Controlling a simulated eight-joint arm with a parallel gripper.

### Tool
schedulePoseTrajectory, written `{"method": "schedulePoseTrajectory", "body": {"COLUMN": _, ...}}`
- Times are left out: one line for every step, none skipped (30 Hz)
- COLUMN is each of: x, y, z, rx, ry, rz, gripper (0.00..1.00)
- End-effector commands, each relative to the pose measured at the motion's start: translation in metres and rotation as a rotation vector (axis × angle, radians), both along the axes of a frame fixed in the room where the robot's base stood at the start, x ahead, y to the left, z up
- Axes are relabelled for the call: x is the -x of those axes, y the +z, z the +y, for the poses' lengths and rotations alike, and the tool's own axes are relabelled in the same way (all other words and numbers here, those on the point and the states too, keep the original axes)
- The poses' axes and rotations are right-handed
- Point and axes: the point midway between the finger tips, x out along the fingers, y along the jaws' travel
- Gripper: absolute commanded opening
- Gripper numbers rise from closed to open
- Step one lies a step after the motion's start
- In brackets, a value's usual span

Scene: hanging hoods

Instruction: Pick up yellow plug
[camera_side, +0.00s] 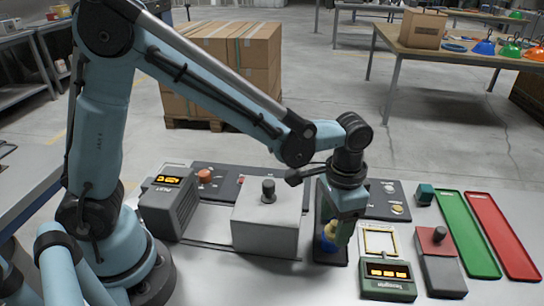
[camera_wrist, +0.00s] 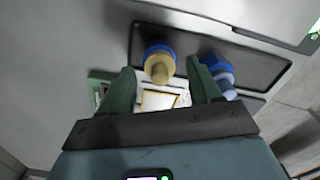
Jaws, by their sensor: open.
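The yellow plug (camera_wrist: 158,68), with a blue collar, is in the dark tray (camera_wrist: 262,68) in the wrist view. My gripper (camera_wrist: 162,84) is open, its two green fingers spread, and the yellow plug shows between and just beyond the fingertips. I cannot tell whether a finger touches it. A blue plug (camera_wrist: 221,72) is close by the right finger, which partly covers it. In the side view, my gripper (camera_side: 338,232) points down over the tray (camera_side: 328,259) and hides part of the plugs; a bit of the yellow plug (camera_side: 328,243) shows beside the fingers.
A grey box with a black knob (camera_side: 266,231) stands left of the tray. A Tesameter-like display unit (camera_side: 388,280), a grey box with a red top (camera_side: 440,262), a green tray (camera_side: 467,235) and a red tray (camera_side: 504,235) are to the right.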

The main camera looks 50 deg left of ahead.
Motion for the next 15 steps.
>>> {"method": "schedulePoseTrajectory", "body": {"x": 0.0, "y": -0.0041, "z": 0.0, "rx": 0.0, "ry": 0.0, "rz": 0.0, "gripper": 0.63}}
{"method": "schedulePoseTrajectory", "body": {"x": 0.0, "y": -0.0056, "z": 0.0001, "rx": 0.0, "ry": 0.0, "rz": 0.0, "gripper": 0.63}}
{"method": "schedulePoseTrajectory", "body": {"x": 0.0001, "y": -0.007, "z": 0.0001, "rx": 0.0, "ry": 0.0, "rz": 0.0, "gripper": 0.63}}
{"method": "schedulePoseTrajectory", "body": {"x": 0.0001, "y": -0.0077, "z": 0.0001, "rx": 0.0, "ry": 0.0, "rz": 0.0, "gripper": 0.63}}
{"method": "schedulePoseTrajectory", "body": {"x": 0.0001, "y": -0.008, "z": 0.0002, "rx": 0.0, "ry": 0.0, "rz": 0.0, "gripper": 0.63}}
{"method": "schedulePoseTrajectory", "body": {"x": 0.0001, "y": -0.0081, "z": 0.0002, "rx": 0.0, "ry": 0.0, "rz": 0.0, "gripper": 0.63}}
{"method": "schedulePoseTrajectory", "body": {"x": 0.0001, "y": -0.008, "z": 0.0002, "rx": 0.0, "ry": 0.0, "rz": 0.0, "gripper": 0.63}}
{"method": "schedulePoseTrajectory", "body": {"x": 0.0001, "y": -0.008, "z": 0.0002, "rx": 0.0, "ry": 0.0, "rz": 0.0, "gripper": 0.63}}
{"method": "schedulePoseTrajectory", "body": {"x": 0.0001, "y": -0.0079, "z": 0.0002, "rx": 0.0, "ry": 0.0, "rz": 0.0, "gripper": 0.63}}
{"method": "schedulePoseTrajectory", "body": {"x": 0.0001, "y": -0.0079, "z": 0.0002, "rx": 0.0, "ry": 0.0, "rz": 0.0, "gripper": 0.63}}
{"method": "schedulePoseTrajectory", "body": {"x": 0.0001, "y": -0.0078, "z": 0.0002, "rx": 0.0, "ry": 0.0, "rz": 0.0, "gripper": 0.6}}
{"method": "schedulePoseTrajectory", "body": {"x": 0.0001, "y": -0.0078, "z": 0.0002, "rx": 0.0, "ry": 0.0, "rz": 0.0, "gripper": 0.54}}
{"method": "schedulePoseTrajectory", "body": {"x": 0.0002, "y": -0.0077, "z": 0.0002, "rx": 0.0, "ry": 0.0, "rz": 0.0, "gripper": 0.49}}
{"method": "schedulePoseTrajectory", "body": {"x": 0.0002, "y": -0.0077, "z": 0.0002, "rx": 0.0, "ry": 0.0, "rz": 0.0, "gripper": 0.44}}
{"method": "schedulePoseTrajectory", "body": {"x": 0.0002, "y": -0.0077, "z": 0.0002, "rx": 0.0, "ry": 0.0, "rz": 0.0, "gripper": 0.38}}
